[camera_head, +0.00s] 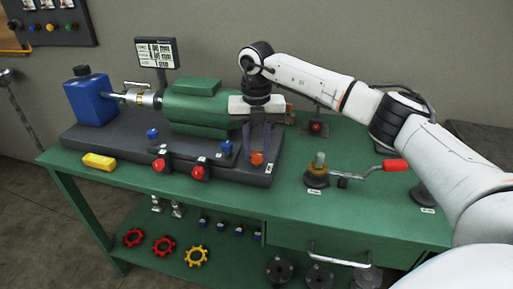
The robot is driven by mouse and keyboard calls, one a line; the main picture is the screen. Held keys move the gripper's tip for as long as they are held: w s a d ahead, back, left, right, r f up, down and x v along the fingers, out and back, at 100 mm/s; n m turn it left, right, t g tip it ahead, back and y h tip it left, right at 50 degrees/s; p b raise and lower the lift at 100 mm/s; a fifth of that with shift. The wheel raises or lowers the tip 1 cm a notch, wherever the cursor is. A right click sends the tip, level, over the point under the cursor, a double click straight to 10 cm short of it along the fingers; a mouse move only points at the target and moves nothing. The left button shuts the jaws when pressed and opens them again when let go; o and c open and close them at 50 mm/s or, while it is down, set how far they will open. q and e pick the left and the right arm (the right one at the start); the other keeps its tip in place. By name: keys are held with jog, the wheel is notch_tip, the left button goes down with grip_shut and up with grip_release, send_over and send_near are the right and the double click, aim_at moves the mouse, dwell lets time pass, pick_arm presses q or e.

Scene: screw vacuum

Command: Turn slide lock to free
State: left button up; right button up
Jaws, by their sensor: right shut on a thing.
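My right gripper (258,153) points down at the right end of the dark machine base (225,171). Its fingers are on either side of an orange knob (257,159) and are shut on it. The knob has a small white label below it, too small to read. I take this knob to be the slide lock, but no readable label confirms it. The green pump body (195,107) stands on the base just left of the gripper; the wrist hides part of its right end. My left gripper is not in view.
Two red knobs (199,173) and blue knobs (152,134) sit on the base. A yellow block (98,161) lies at the bench's left. A crank with a red handle (395,165) stands right on the green bench (330,222). The bench front is mostly clear.

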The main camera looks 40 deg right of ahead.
jog(key=shift+r+n+p, duration=0.15)
jog(key=shift+n+p, duration=0.4)
jog(key=shift+n, duration=0.45)
jog(key=n+p, duration=0.1)
jog(key=n, duration=0.1)
jog(key=shift+n, duration=0.4)
jog(key=n+p, duration=0.1)
jog(key=n, duration=0.2)
jog(key=shift+n, duration=0.3)
jog(key=n, duration=0.4)
jog(key=shift+p, duration=0.35)
jog(key=shift+n, duration=2.5)
jog(key=o, duration=1.1)
jog(key=shift+c, duration=0.2)
